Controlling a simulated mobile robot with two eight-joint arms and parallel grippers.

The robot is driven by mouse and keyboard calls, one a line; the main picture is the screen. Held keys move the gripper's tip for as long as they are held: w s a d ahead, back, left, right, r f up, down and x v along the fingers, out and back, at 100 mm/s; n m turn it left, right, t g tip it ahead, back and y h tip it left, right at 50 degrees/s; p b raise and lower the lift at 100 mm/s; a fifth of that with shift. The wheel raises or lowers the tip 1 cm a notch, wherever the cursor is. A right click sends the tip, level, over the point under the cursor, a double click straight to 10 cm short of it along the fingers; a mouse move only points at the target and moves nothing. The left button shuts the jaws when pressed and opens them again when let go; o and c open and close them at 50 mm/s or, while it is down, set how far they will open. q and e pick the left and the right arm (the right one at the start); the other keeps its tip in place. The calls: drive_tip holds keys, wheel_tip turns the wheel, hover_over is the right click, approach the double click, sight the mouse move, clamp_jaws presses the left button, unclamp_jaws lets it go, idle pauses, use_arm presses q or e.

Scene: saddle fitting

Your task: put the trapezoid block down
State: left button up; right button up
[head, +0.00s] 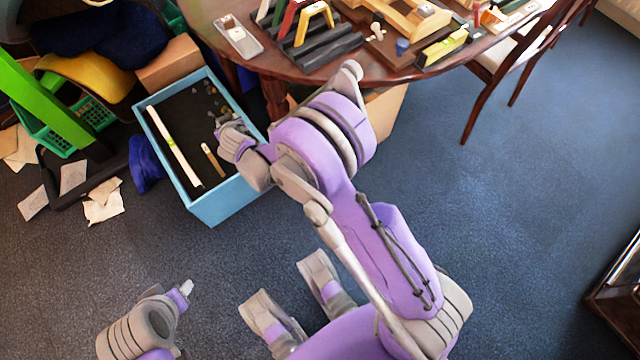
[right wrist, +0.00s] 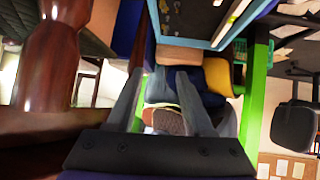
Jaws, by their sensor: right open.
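I cannot pick out the trapezoid block for certain in either view. Red, green and yellow angular pieces, the yellow one (head: 316,18) nearest, stand by dark grooved bars on the table (head: 222,42). My right gripper (head: 222,124) is over the light blue bin (head: 215,204) in the head view. In the right wrist view its fingers (right wrist: 158,105) are apart, with nothing clearly held. A brownish shape (right wrist: 168,122) shows between them, apparently in the background. My left gripper (head: 186,288) is low over the carpet at the lower left, its jaw gap unclear.
The bin holds a long pale bar (head: 174,146), a short wooden stick (head: 213,160) and several small bits. A cardboard box (head: 170,66), green crate (head: 92,112) and loose papers (head: 103,205) lie to its left. Chair legs (head: 490,95) stand right.

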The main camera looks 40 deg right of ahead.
drive_tip(key=s+d+r+g, duration=0.25)
drive_tip(key=s+r, duration=0.35)
drive_tip(key=s, duration=0.3)
drive_tip(key=s+d+r+g, duration=0.1)
drive_tip(key=s+d+r, duration=0.2)
drive_tip(key=s+r, duration=0.35)
drive_tip(key=s+f+n+g+y, duration=0.1)
drive_tip(key=s+g, duration=0.1)
drive_tip(key=s, duration=2)
drive_tip(key=shift+s+y, duration=0.4)
